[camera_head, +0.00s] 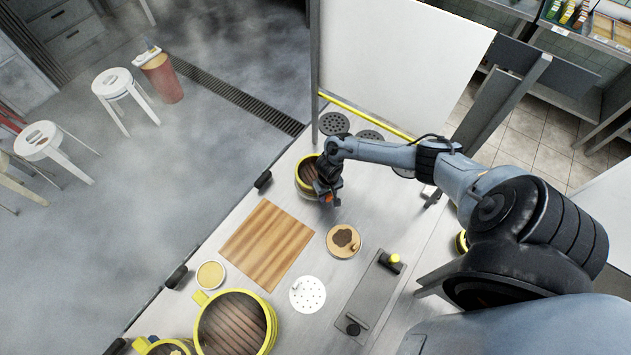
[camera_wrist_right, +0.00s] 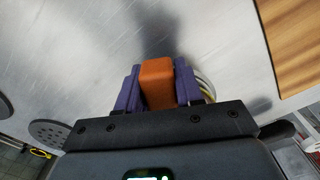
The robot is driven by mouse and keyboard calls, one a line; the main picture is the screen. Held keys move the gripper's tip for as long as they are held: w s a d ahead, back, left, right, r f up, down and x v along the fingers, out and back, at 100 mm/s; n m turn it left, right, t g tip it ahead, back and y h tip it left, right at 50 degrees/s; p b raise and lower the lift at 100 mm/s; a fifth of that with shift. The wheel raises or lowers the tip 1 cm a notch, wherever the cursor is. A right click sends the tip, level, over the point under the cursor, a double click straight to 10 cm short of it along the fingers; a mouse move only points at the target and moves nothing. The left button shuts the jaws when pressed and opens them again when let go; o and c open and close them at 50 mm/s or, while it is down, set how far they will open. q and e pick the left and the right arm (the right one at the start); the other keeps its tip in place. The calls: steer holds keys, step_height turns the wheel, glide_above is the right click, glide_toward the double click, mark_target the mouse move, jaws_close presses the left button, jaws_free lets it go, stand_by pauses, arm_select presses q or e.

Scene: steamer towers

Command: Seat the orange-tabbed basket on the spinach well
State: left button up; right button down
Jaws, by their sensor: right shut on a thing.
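My right gripper (camera_head: 327,190) is at the far part of the counter in the head view. In the right wrist view its purple fingers (camera_wrist_right: 158,88) are shut on an orange tab (camera_wrist_right: 157,82). A round yellow-rimmed basket (camera_head: 303,178) is right beside the gripper in the head view, partly hidden by it. A pale curved rim (camera_wrist_right: 206,88) shows behind the fingers in the wrist view. Whether the basket rests on the counter or is lifted is unclear. I cannot tell which well is the spinach one. My left gripper is not in view.
Dark perforated discs (camera_head: 334,123) lie at the counter's far end. A wooden board (camera_head: 267,243), a round wooden piece with a dark top (camera_head: 343,241), a white perforated disc (camera_head: 307,294) and a grey plate with a yellow knob (camera_head: 372,295) lie nearer. A large yellow-rimmed steamer (camera_head: 271,322) stands in front.

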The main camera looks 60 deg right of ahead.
steer(key=shift+f+b, duration=0.45)
steer(key=shift+f, duration=0.25)
steer(key=c, duration=0.6)
jaws_free()
steer(key=shift+c, duration=0.2)
steer(key=shift+r, duration=0.1)
steer(key=shift+r, duration=0.3)
step_height(320, 180, up, 9)
steer(key=shift+f+p, duration=0.15)
steer(key=shift+p, duration=0.8)
steer(key=shift+r, duration=0.65)
